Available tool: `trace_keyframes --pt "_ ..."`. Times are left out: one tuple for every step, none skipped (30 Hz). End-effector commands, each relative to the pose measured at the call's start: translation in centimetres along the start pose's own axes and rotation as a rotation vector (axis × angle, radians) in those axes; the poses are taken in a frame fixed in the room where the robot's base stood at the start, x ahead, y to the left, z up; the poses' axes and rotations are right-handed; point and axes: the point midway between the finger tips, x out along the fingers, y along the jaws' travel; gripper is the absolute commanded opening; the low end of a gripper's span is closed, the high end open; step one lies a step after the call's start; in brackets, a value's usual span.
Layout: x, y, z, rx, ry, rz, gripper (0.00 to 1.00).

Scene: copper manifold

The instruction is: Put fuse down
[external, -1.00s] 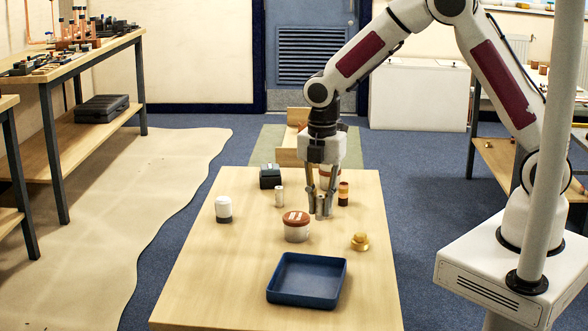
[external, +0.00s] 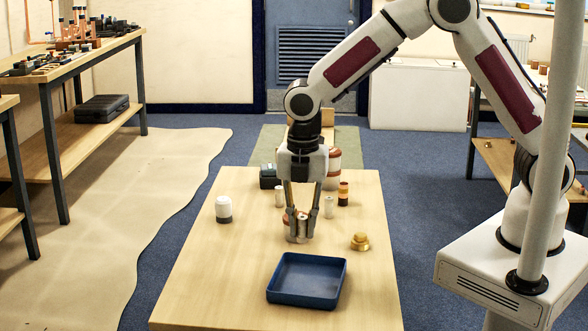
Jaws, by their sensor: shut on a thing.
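My gripper (external: 300,232) points straight down over the middle of the wooden table. It is shut on what looks like the fuse (external: 301,228), a small pale cylinder mostly hidden by the fingertips. They are in line with a white jar with a red-brown lid (external: 287,219), which they largely cover. I cannot tell the gap between the fingers and the jar. A blue tray (external: 306,281) stands empty nearer the camera. Two other small pale cylinders stand upright, one to the left behind the gripper (external: 279,196) and one to its right (external: 329,207).
A white cylinder with a dark base (external: 223,209) stands at left, a brass fitting (external: 360,241) at right. Behind stand a brown-banded cylinder (external: 343,194), a dark box (external: 268,177) and a larger red-and-white jar (external: 333,168). The table's front left is clear.

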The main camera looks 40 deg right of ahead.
Motion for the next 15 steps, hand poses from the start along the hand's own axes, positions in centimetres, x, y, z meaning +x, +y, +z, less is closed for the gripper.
trace_keyframes --pt "0.0 0.0 0.0 0.000 0.000 0.000 0.00" --pt "0.0 0.0 0.0 0.000 0.000 0.000 0.00" --pt "0.0 0.0 0.0 0.000 0.000 0.000 0.00" --pt "0.1 0.0 0.0 0.000 0.000 0.000 0.00" --pt "0.2 0.0 0.0 0.001 0.000 -0.001 0.00" --pt "0.4 0.0 0.0 0.001 0.000 -0.001 0.00" --pt "0.6 0.0 0.0 0.001 0.000 -0.001 0.00" --pt "0.9 0.0 0.0 0.001 0.000 -0.001 0.00" --pt "1.3 -0.1 0.0 0.001 0.000 -0.002 0.00" --pt "1.6 -0.1 0.0 0.001 0.000 -0.003 0.00" --pt "2.0 -0.1 0.0 0.001 0.000 -0.004 0.00" --pt "2.5 -0.1 0.0 0.001 0.000 -0.003 0.00" --pt "2.9 -0.1 0.0 0.001 0.000 -0.003 0.00" --pt "3.4 -0.1 0.0 0.001 0.000 -0.003 0.00" --pt "3.9 -0.1 0.0 0.001 0.000 -0.003 0.00"
